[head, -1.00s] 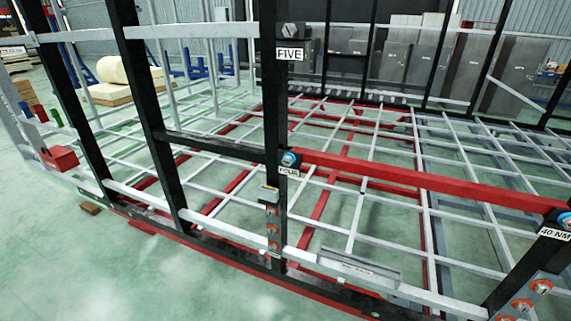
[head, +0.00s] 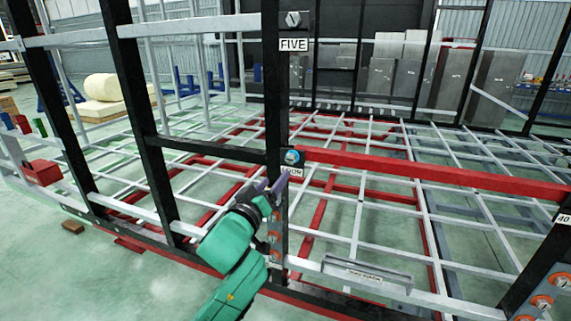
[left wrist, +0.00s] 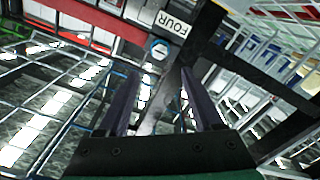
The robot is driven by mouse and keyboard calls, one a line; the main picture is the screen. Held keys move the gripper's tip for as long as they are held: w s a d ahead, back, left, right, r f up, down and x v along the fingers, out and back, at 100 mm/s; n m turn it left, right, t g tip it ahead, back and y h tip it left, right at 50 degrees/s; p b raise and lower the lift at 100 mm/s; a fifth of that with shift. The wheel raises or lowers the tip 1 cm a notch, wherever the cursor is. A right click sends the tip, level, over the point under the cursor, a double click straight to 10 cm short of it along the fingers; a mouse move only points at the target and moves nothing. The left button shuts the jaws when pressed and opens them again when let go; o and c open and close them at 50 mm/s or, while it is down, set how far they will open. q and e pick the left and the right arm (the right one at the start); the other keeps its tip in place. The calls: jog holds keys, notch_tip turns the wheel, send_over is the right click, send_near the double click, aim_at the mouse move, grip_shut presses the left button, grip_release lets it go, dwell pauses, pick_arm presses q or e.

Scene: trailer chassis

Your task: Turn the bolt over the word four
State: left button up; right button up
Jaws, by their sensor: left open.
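The blue-ringed bolt (head: 292,157) sits on the black upright post, at the left end of a red bar. The white label with the word FOUR (head: 292,172) is just below it, partly covered by a fingertip. In the left wrist view the bolt (left wrist: 160,50) shows beyond the fingers, beside the FOUR label (left wrist: 175,22). My left gripper (head: 271,188) is open and empty, just below and left of the bolt; it also shows in the left wrist view (left wrist: 158,98). The fingers look apart from the bolt. My right gripper is out of view.
A FIVE label (head: 294,45) with a grey bolt (head: 293,19) above it is higher on the same post. The red bar (head: 430,176) runs right from the post.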

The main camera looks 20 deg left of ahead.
aim_at(290, 160)
pick_arm(q)
jog(key=w, duration=0.3)
jog(key=w+p, duration=0.1)
jog(key=w, duration=0.7)
jog(key=shift+d, duration=0.4)
jog(key=shift+s, duration=0.1)
grip_shut()
